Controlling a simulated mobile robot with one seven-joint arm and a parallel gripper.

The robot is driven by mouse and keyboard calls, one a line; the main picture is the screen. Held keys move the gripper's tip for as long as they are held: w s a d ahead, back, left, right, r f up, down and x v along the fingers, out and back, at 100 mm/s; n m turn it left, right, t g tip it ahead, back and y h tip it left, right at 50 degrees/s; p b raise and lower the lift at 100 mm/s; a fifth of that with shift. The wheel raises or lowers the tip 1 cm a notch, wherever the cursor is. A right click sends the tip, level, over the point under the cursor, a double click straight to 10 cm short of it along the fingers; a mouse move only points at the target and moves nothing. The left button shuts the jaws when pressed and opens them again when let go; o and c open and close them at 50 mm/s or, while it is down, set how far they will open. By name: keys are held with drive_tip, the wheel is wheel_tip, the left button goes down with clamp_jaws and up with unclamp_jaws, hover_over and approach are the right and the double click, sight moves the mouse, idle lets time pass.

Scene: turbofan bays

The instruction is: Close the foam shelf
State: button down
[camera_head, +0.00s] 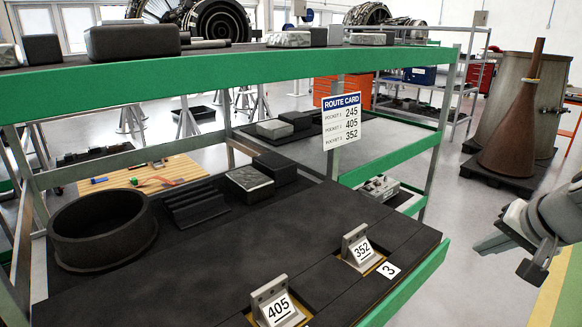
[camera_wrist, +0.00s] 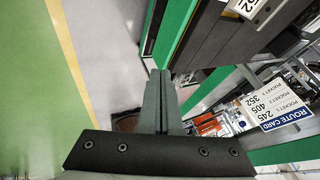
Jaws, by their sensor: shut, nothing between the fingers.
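The foam shelf (camera_head: 228,236) is a dark foam-lined slab that sticks out of the green-edged rack toward the lower right. Bracket 405 (camera_head: 275,303) and bracket 352 (camera_head: 357,249) stand in its cut-outs near the front edge. A black ring (camera_head: 103,232), a ribbed block and two small blocks sit toward its back left. My gripper (camera_head: 486,246) is at the right, apart from the shelf's front edge, over the floor. In the wrist view its fingers (camera_wrist: 160,78) are together and empty, beside the shelf's edge (camera_wrist: 215,45).
The upper shelf's green rail (camera_head: 240,72) crosses above the foam shelf. A route card (camera_head: 341,121) reading 245, 405, 352 hangs at the rack. A brown cone (camera_head: 515,120) stands on a dark pallet behind. The floor around my gripper is clear.

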approach(437, 254)
drive_tip(key=x, duration=0.5)
drive_tip(key=shift+w+f, duration=0.2)
drive_tip(key=shift+f, duration=0.05)
drive_tip(key=shift+w+a, duration=0.3)
drive_tip(key=shift+w, duration=0.25)
